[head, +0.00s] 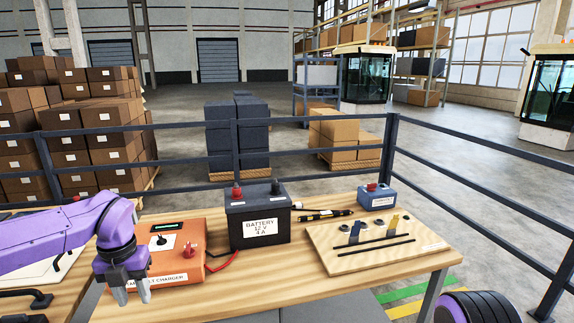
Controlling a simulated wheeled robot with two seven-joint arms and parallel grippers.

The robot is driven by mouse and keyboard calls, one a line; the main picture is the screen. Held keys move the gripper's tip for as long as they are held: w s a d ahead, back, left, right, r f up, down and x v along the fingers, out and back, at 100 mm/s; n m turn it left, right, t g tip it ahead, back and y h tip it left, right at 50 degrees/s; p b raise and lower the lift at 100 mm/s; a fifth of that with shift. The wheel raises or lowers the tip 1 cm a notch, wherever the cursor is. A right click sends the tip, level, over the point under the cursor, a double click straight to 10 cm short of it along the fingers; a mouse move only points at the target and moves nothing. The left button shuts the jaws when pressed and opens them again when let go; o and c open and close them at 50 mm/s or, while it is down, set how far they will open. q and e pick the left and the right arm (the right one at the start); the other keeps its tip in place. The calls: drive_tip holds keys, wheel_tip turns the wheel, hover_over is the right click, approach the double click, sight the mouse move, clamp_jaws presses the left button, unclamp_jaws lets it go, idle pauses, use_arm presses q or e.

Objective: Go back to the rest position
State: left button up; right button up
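My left gripper (130,292) hangs from the purple arm on the left, fingers pointing down. Its fingers look apart, with nothing held between them. It is in front of the left end of the orange charger (180,262) and hides part of its label; I cannot tell whether it touches it. Part of my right arm shows at the bottom right corner; its gripper is out of view.
The table (290,281) also bears a black battery (258,230), a wooden board (340,262) with clips, a dark pen-like tool (325,214) and a blue box (376,199) with a red button. A dark railing (300,153) runs behind it.

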use_arm(q)
wheel_tip(320, 180, down, 9)
drive_tip(key=w+a+m+t+y+b, duration=0.1)
drive_tip(key=a+m+t+y, duration=0.25)
drive_tip(key=m+y, duration=0.4)
drive_tip(key=s+d+f+m+t+h+b, duration=0.1)
drive_tip(key=s+d+f+m+t, duration=0.15)
drive_tip(key=f+m, duration=0.4)
drive_tip(key=s+d+f+m+t+b, duration=0.1)
drive_tip(key=s+d+f+m, duration=0.1)
drive_tip(key=s+f+m, duration=0.35)
drive_tip(key=s+f+m+g+h+b, duration=0.1)
drive_tip(key=s+f+m+g, duration=0.1)
drive_tip(key=s+f+m, duration=0.4)
drive_tip(key=s+d+f+m+g+h+b, duration=0.1)
drive_tip(key=s+f+m, duration=0.5)
drive_tip(key=s+f, duration=0.6)
drive_tip(key=s+h+b, duration=0.1)
drive_tip(key=s, duration=0.5)
drive_tip(key=shift+d+f+g, duration=0.25)
drive_tip(key=shift+g, duration=0.15)
use_arm(e)
wheel_tip(320, 180, down, 6)
drive_tip(key=shift+s+r, duration=0.1)
drive_tip(key=shift+s, duration=0.05)
